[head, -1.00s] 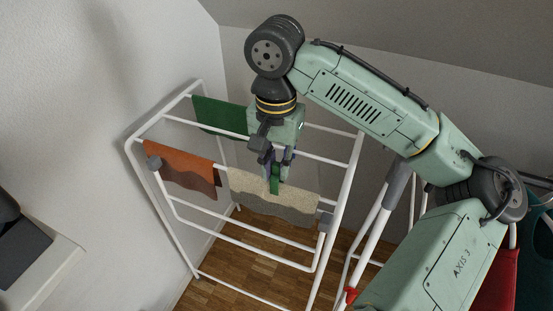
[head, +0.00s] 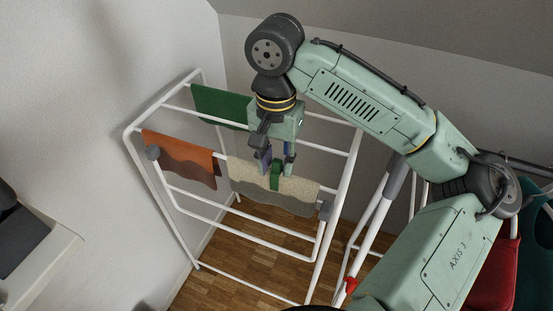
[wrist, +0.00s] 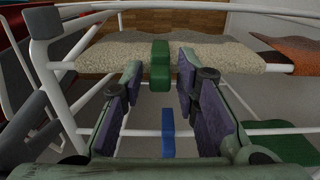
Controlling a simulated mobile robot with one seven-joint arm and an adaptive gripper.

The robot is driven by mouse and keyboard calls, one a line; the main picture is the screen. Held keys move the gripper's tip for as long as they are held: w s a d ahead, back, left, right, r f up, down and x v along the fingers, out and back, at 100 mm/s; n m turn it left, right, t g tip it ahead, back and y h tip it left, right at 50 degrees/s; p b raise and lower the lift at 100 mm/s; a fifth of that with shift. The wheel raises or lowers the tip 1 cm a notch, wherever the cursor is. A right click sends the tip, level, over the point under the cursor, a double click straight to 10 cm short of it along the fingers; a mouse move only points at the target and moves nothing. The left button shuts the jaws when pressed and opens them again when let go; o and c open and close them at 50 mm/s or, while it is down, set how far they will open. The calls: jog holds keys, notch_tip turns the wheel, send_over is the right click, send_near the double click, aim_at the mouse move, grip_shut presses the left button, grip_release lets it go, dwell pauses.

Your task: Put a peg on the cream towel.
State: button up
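The cream towel (head: 300,192) hangs over a white rail of the drying rack, and it also shows in the wrist view (wrist: 215,55). A green peg (head: 275,178) sits upright over the rail on the towel, near its middle; it is also seen in the wrist view (wrist: 160,65). My gripper (head: 276,163) is just above the peg. Its fingers are spread, with a gap on each side of the peg in the wrist view (wrist: 160,78). Nothing is held between them. A blue peg (wrist: 168,133) is on another rail, between my fingers in the wrist view.
The white drying rack (head: 165,215) stands by the wall. An orange-brown towel (head: 180,155) hangs left of the cream one. A green towel (head: 215,105) hangs on the rail behind. Red cloth (head: 495,275) and teal cloth (head: 535,240) hang at the right.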

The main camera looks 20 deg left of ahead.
jog(key=shift+o, duration=0.9)
